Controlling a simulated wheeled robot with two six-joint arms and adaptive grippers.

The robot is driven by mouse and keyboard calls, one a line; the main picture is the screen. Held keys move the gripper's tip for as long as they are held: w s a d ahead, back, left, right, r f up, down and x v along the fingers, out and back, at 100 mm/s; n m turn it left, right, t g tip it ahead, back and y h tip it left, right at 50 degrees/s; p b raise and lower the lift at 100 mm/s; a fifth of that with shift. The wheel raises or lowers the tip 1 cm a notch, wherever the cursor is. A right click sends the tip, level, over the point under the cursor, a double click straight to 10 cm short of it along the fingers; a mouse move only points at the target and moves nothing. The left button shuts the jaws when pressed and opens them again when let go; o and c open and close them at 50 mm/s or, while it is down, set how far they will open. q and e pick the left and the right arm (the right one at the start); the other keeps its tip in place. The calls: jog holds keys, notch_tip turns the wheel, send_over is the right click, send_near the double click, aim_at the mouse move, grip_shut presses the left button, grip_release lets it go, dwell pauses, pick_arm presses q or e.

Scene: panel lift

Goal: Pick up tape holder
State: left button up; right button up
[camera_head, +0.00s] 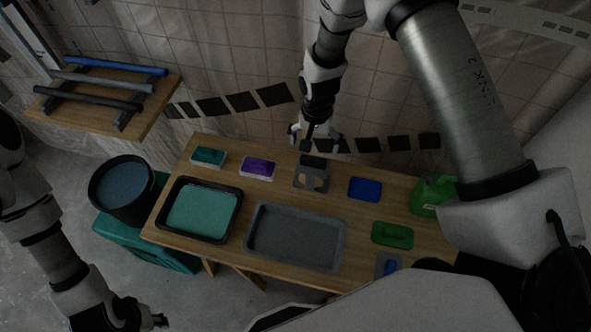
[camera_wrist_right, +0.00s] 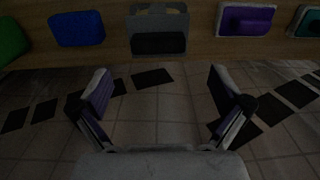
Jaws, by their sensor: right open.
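The tape holder is likely the grey block (camera_head: 312,172) with a dark top part and yellowish patches, at the back middle of the wooden table. It also shows at the top middle of the right wrist view (camera_wrist_right: 158,28). My right gripper (camera_head: 315,137) is at the table's back edge, just behind the grey block and apart from it. In the right wrist view its two fingers (camera_wrist_right: 164,95) are spread wide with nothing between them. My left gripper (camera_head: 155,319) shows only partly at the bottom left, dark and far from the block; its fingers are unclear.
A purple block (camera_head: 258,167) and a blue block (camera_head: 364,188) flank the grey one. In front are a grey tray (camera_head: 252,240) and a black tray (camera_head: 163,215) with teal contents. A green container (camera_head: 430,192) stands right, a black bucket (camera_head: 112,212) left.

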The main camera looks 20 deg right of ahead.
aim_at(314, 159)
notch_tip(314, 159, down, 7)
jog(key=p, duration=0.2)
jog(key=shift+s+r+p, duration=0.15)
jog(key=shift+p, duration=0.15)
jog(key=shift+f, duration=0.35)
jog(key=c, duration=1.8)
jog(key=shift+o, duration=0.2)
notch_tip(314, 159, up, 10)
jog(key=b, duration=0.2)
jog(key=shift+b, duration=0.35)
jog(key=o, duration=0.9)
jog(key=shift+c, duration=0.5)
